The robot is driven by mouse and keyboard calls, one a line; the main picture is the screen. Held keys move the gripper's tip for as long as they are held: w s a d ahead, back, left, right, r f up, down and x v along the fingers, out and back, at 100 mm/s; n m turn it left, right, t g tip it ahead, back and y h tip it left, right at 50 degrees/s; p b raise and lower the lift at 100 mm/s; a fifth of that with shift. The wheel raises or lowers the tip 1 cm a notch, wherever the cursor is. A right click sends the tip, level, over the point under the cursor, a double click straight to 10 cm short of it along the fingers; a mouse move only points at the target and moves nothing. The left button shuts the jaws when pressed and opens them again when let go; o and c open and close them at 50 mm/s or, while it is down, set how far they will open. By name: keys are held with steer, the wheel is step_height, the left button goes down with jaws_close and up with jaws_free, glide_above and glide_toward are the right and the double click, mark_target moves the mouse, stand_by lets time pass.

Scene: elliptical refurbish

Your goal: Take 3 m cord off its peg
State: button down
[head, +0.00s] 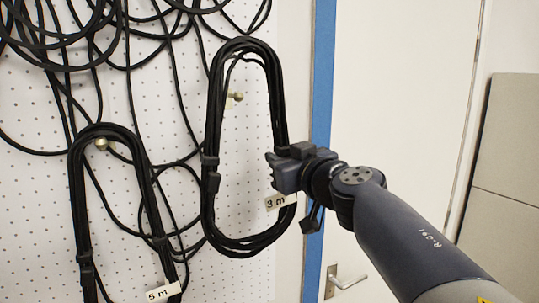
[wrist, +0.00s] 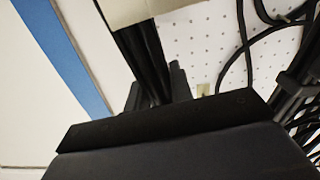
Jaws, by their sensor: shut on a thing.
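The 3 m cord (head: 213,120) is a long black oval coil with a "3 m" tag (head: 281,201). My gripper (head: 279,166) is shut on its right side, just above the tag. The coil's top bend stands well above a brass peg (head: 237,97), which shows inside the loop, so the coil does not rest on it. I cannot tell whether the peg tip still reaches through the loop. In the wrist view the cord strands (wrist: 146,58) run between my gripper fingers (wrist: 157,93), and a pale tag (wrist: 140,9) shows at the top edge.
The 5 m cord (head: 77,190) hangs on its own peg (head: 101,144) at the left. More black cords (head: 60,45) loop over the white pegboard (head: 262,95) at upper left. A blue strip (head: 322,75) and a door with a handle (head: 345,281) stand to the right.

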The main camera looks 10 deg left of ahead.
steer(key=v, duration=1.3)
steer(key=shift+w+d, duration=0.15)
steer(key=shift+d, duration=0.1)
